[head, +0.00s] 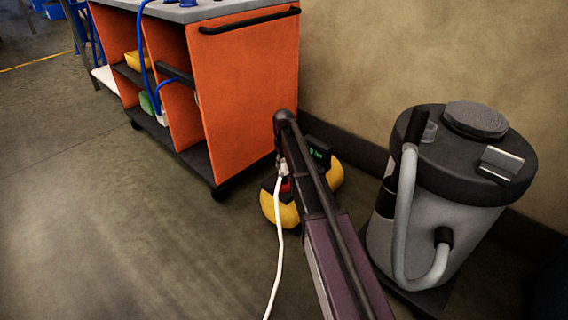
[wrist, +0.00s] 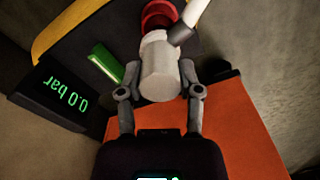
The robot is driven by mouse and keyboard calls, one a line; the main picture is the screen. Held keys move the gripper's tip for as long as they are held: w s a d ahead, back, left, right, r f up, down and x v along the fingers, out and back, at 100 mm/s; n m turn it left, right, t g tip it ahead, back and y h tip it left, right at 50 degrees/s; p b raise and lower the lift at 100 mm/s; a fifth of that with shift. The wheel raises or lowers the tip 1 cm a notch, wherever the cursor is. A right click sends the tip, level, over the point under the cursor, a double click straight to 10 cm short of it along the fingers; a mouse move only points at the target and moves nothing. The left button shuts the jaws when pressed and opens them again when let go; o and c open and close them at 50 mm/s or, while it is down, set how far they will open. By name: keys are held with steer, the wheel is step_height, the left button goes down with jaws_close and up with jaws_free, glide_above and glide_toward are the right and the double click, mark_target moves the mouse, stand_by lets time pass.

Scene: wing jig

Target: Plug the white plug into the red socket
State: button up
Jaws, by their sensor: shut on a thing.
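The white plug (wrist: 160,72) is between the two fingers of my gripper (wrist: 160,92), which is shut on it in the wrist view. A thick pale cable leaves it at the upper right through a grey collar. The red socket (wrist: 158,12) is just beyond the plug's far end, in line with it. The plug hides part of the socket, and I cannot tell whether it is seated or only touching. In the head view my arm hides most of the gripper and plug. A bit of the red socket (head: 285,186) shows beside it.
The socket's yellow unit (head: 278,208) has a dark display (wrist: 56,97) reading 0.0 bar and a green bar (wrist: 106,63). A white cable (head: 278,265) trails on the floor. An orange cart (head: 245,90) stands behind and a grey vacuum (head: 450,190) at right. Floor at left is clear.

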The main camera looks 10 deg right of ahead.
mark_target(284, 169)
steer(key=shift+f+b, duration=1.9)
steer(key=shift+f, duration=0.05)
stand_by(1.6)
steer(key=o, duration=1.2)
steer(key=shift+r, duration=0.2)
step_height(284, 169, up, 11)
steer(key=p, duration=1.1)
steer(key=shift+m, duration=0.5)
steer(key=s+r+p, duration=0.4)
steer(key=r+p, duration=0.1)
steer(key=s+d+r+p, duration=0.1)
steer(key=s+r+p, duration=0.3)
steer(key=r+p, duration=0.1)
steer(key=s+r+p, duration=0.5)
steer(key=p, duration=0.1)
steer(key=shift+d+r, duration=0.15)
steer(key=shift+r, duration=0.25)
